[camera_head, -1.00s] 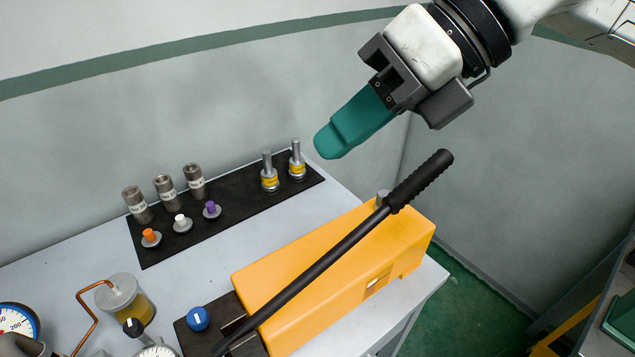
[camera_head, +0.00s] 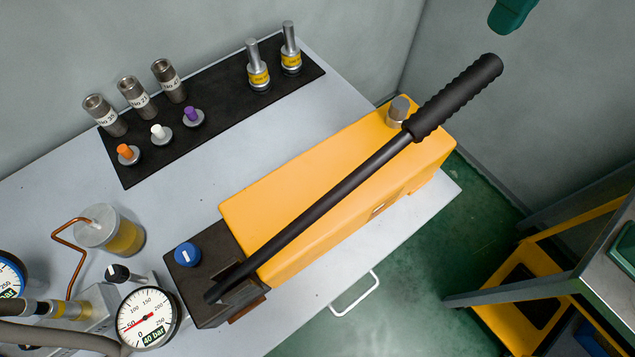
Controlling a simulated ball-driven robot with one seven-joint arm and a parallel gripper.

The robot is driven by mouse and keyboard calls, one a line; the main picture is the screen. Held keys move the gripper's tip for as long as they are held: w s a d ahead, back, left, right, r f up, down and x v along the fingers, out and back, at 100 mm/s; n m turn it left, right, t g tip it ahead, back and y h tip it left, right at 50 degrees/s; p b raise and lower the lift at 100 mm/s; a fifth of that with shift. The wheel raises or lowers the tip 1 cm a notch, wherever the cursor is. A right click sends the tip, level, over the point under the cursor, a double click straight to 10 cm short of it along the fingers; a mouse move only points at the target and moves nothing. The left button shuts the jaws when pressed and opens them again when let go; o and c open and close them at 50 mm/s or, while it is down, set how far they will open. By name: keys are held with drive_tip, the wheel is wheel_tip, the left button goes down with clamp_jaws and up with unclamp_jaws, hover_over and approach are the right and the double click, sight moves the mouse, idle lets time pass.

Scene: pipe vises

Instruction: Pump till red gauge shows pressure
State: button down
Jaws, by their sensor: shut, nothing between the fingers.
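The yellow hand pump (camera_head: 300,190) lies on the grey table. Its long black lever (camera_head: 350,185) runs from the dark block at lower left to a ribbed grip (camera_head: 455,97) at upper right. My gripper (camera_head: 508,18) shows only its teal fingertips at the top edge; they are shut and empty, apart from the grip in the picture. A white gauge marked 40 bar (camera_head: 146,318) has a red needle pointing low on the left of the dial. A blue-rimmed gauge (camera_head: 10,277) is cut off at the left edge, and its needle cannot be read fully.
A blue knob (camera_head: 187,255) sits on the dark block. A jar of yellow fluid (camera_head: 118,235) stands left of it, with a black knob (camera_head: 117,272) nearby. A black mat (camera_head: 225,100) holds several metal fittings. A yellow cart (camera_head: 530,300) stands at the right.

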sight(481, 70)
drive_tip(key=shift+f+b, duration=1.75)
drive_tip(key=shift+f, duration=1.4)
drive_tip(key=shift+f, duration=0.1)
drive_tip(key=shift+w+d+f+b, duration=0.15)
drive_tip(key=shift+d+f+b, duration=0.05)
drive_tip(key=shift+f+b, duration=0.55)
drive_tip(key=shift+w+d+f+b, duration=0.1)
drive_tip(key=shift+d+f+b, duration=0.15)
drive_tip(key=shift+f+b, duration=0.5)
drive_tip(key=shift+w+d+f+b, duration=0.2)
drive_tip(key=shift+f+b, duration=0.2)
drive_tip(key=shift+f, duration=0.65)
drive_tip(key=shift+s, duration=0.1)
drive_tip(key=shift+w+d+f+b, duration=0.1)
drive_tip(key=shift+d+f+b, duration=0.05)
drive_tip(key=shift+f+b, duration=0.55)
drive_tip(key=shift+w+d+f+b, duration=0.15)
drive_tip(key=shift+f+b, duration=0.25)
drive_tip(key=shift+f, duration=0.45)
drive_tip(key=shift+w+d+f+b, duration=0.1)
drive_tip(key=shift+f+b, duration=0.45)
drive_tip(key=shift+f, duration=0.35)
drive_tip(key=shift+d+f+b, duration=0.2)
drive_tip(key=shift+f+b, duration=1.55)
drive_tip(key=shift+f, duration=0.5)
